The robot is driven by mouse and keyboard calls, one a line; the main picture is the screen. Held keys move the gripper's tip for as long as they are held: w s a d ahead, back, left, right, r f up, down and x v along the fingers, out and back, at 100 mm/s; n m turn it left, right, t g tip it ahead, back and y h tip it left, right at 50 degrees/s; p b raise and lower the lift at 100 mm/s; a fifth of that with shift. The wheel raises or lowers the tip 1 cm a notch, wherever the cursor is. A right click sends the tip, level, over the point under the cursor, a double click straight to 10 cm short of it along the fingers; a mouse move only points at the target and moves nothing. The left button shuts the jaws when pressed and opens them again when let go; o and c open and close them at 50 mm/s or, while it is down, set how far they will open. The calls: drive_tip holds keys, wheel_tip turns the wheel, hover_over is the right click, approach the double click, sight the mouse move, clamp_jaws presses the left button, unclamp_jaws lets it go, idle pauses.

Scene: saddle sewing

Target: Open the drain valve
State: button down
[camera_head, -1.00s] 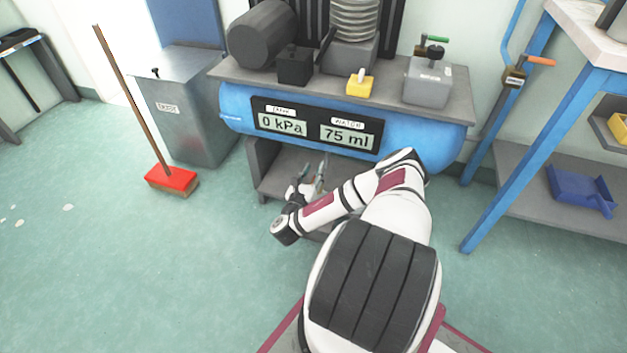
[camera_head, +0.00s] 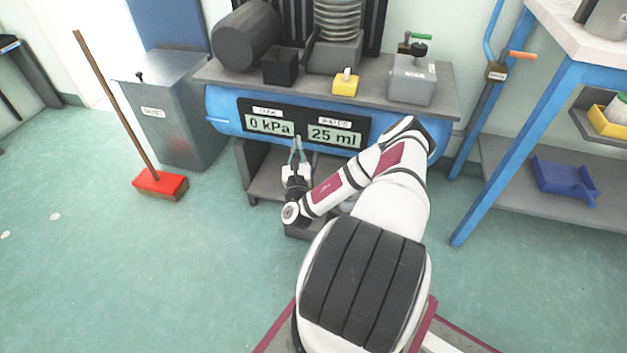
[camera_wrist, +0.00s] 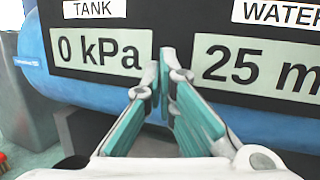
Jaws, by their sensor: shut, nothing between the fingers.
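The blue tank (camera_head: 222,118) carries a black panel reading 0 kPa on the tank display (camera_head: 270,125) and 25 ml on the water display (camera_head: 335,135). I cannot make out a drain valve in either view; the tank's underside is partly hidden by my arm. My gripper (camera_head: 296,150) is in front of the tank's lower face, fingers pointing up toward the panel. In the wrist view the fingertips (camera_wrist: 163,65) are together with nothing between them, between the tank display (camera_wrist: 98,52) and the water display (camera_wrist: 258,68).
A grey shelf (camera_head: 265,180) lies below the tank. A metal bin (camera_head: 170,105) and a red broom (camera_head: 160,184) stand to the left. A blue-legged bench (camera_head: 490,160) stands to the right.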

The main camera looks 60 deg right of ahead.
drive_tip(key=s+d+f+n+g+y+p, duration=0.15)
drive_tip(key=s+f+n+y, duration=0.25)
drive_tip(key=s+n+y, duration=0.5)
drive_tip(key=s+d+f+n+g+y+p, duration=0.15)
drive_tip(key=s+f+n+y, duration=0.35)
drive_tip(key=s+y, duration=0.6)
drive_tip(key=w+a+f+b, duration=0.2)
drive_tip(key=w, duration=0.3)
drive_tip(key=w+a+f+n+b, duration=0.1)
drive_tip(key=w+a+f+b, duration=0.1)
drive_tip(key=w, duration=0.4)
drive_tip(key=shift+w+f+y+b, duration=0.15)
drive_tip(key=shift+f+y+b, duration=0.1)
drive_tip(key=shift+y+b, duration=0.25)
drive_tip(key=shift+a, duration=0.1)
